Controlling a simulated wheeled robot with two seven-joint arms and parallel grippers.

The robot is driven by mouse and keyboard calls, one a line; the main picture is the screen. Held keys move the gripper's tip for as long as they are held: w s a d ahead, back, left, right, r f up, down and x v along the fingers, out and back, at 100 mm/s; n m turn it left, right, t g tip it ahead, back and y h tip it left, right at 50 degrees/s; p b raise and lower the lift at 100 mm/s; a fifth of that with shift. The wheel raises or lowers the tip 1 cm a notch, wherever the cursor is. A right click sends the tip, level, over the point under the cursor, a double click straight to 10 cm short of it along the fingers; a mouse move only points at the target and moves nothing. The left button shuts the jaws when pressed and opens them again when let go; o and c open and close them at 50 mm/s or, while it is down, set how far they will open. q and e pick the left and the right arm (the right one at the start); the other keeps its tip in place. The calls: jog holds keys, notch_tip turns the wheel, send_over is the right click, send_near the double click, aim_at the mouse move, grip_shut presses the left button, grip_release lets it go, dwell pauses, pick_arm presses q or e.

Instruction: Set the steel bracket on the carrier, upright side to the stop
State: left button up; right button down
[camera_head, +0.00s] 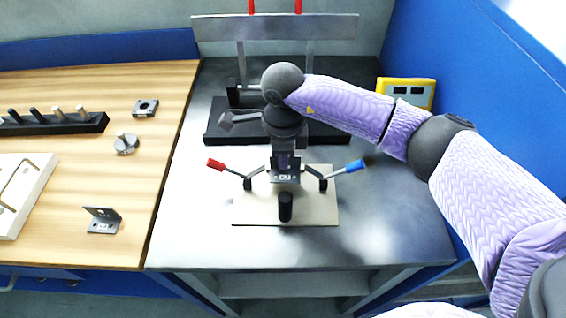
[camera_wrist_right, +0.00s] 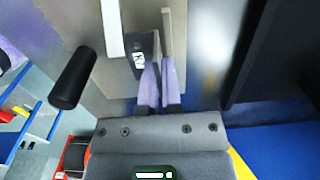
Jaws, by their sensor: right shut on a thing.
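The steel bracket (camera_head: 285,178), a small grey part with a white label, is held by my right gripper (camera_head: 285,168) low over the carrier, a beige plate (camera_head: 320,212). In the right wrist view the fingers of my right gripper (camera_wrist_right: 161,75) are shut at the bracket (camera_wrist_right: 141,64), whose labelled face shows beside them. Whether the bracket touches the carrier (camera_wrist_right: 112,80) is unclear. Light upright bars stand close to it there; I cannot tell which is the stop. My left gripper is out of view.
Clamps with a red handle (camera_head: 216,164) and a blue handle (camera_head: 352,166) flank the bracket. A black post (camera_head: 285,207) stands in front. A similar L-shaped bracket (camera_head: 103,220) lies on the wooden table (camera_head: 130,180). A dark stand is behind my gripper.

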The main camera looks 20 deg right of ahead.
jog(key=shift+f, duration=0.9)
jog(key=shift+f, duration=0.2)
jog(key=c, duration=0.8)
grip_release()
jog(key=shift+r, duration=0.1)
jog(key=shift+r, duration=0.35)
notch_tip(320, 180, up, 11)
jog(key=shift+r+p, duration=0.1)
jog(key=shift+p, duration=0.85)
jog(key=shift+r, duration=0.2)
